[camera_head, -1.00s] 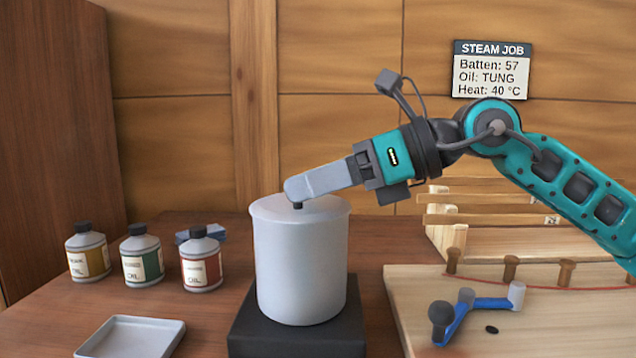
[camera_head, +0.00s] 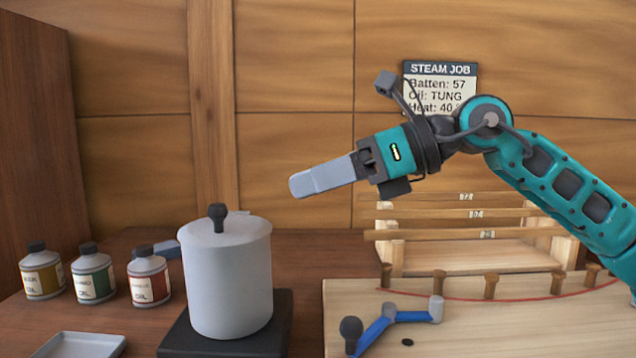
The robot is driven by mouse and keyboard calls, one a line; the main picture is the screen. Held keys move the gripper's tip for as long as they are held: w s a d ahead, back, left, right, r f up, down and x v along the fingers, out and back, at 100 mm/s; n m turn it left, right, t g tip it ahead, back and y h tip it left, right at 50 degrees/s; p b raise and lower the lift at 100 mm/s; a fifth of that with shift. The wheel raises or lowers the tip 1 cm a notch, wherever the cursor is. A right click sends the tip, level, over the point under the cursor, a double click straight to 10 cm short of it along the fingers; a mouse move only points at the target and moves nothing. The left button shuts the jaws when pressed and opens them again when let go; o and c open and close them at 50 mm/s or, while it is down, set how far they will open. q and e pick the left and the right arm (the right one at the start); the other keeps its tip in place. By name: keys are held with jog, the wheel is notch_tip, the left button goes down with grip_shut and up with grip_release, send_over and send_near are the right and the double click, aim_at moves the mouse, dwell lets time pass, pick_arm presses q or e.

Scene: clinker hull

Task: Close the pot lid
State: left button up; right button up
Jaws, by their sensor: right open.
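A light grey pot (camera_head: 230,290) stands upright on a dark square base left of centre. Its lid (camera_head: 222,231) lies on top of it, with a dark knob (camera_head: 217,214) standing up. The lid looks seated on the rim. My right gripper (camera_head: 302,185) is empty, in the air above and to the right of the pot, apart from the knob. Its fingers overlap from this side, so the gap between them is hidden. My left gripper is not in view.
Three oil bottles (camera_head: 93,278) stand left of the pot, with a shallow tray (camera_head: 72,346) in front. The dark base (camera_head: 270,335) is under the pot. On the right are a pegged wooden board (camera_head: 480,335), a blue tool (camera_head: 378,328) and a batten rack (camera_head: 480,255). A sign (camera_head: 440,90) hangs behind.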

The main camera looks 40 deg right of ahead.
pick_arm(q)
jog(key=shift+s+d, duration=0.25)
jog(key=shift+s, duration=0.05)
pick_arm(e)
jog(key=shift+s+d+r, duration=0.2)
jog(key=shift+s+d, duration=0.15)
jog(key=shift+d, duration=0.05)
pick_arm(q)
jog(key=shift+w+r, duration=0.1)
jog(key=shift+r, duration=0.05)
